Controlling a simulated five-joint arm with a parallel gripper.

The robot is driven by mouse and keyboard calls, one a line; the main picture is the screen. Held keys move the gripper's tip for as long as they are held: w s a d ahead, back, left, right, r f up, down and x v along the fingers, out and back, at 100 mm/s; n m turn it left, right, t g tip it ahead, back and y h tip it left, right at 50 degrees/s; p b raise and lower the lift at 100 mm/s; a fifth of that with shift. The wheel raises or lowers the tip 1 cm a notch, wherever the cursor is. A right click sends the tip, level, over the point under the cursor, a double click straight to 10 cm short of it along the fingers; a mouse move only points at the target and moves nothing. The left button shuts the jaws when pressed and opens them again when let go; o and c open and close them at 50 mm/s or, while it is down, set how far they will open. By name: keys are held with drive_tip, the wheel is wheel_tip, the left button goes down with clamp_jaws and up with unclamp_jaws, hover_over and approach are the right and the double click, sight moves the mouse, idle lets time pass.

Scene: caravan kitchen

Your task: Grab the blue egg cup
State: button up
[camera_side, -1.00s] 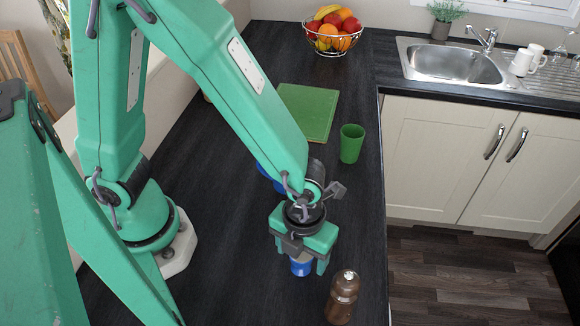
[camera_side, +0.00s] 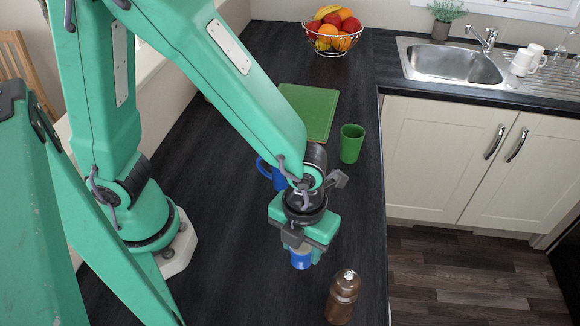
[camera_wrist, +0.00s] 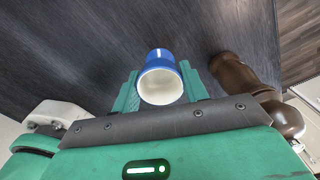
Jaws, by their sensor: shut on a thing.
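The blue egg cup (camera_side: 301,260) is between the fingers of my gripper (camera_side: 302,256), low over the dark worktop. In the wrist view the egg cup (camera_wrist: 161,58) is blue outside with a white inside, its open mouth facing the camera. The green fingers of my gripper (camera_wrist: 160,90) stand one on each side of it, shut on it. In the side view my gripper hides the cup's top. I cannot tell whether the cup's foot touches the worktop.
A brown pepper mill (camera_side: 343,297) stands close at the front right; it also shows in the wrist view (camera_wrist: 240,78). A blue mug (camera_side: 270,172) is behind my gripper. A green cup (camera_side: 351,143) and green board (camera_side: 311,111) stand farther back. The worktop's right edge is near.

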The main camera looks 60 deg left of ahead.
sight(302, 252)
drive_tip(key=shift+r, duration=3.55)
drive_tip(key=shift+r, duration=0.15)
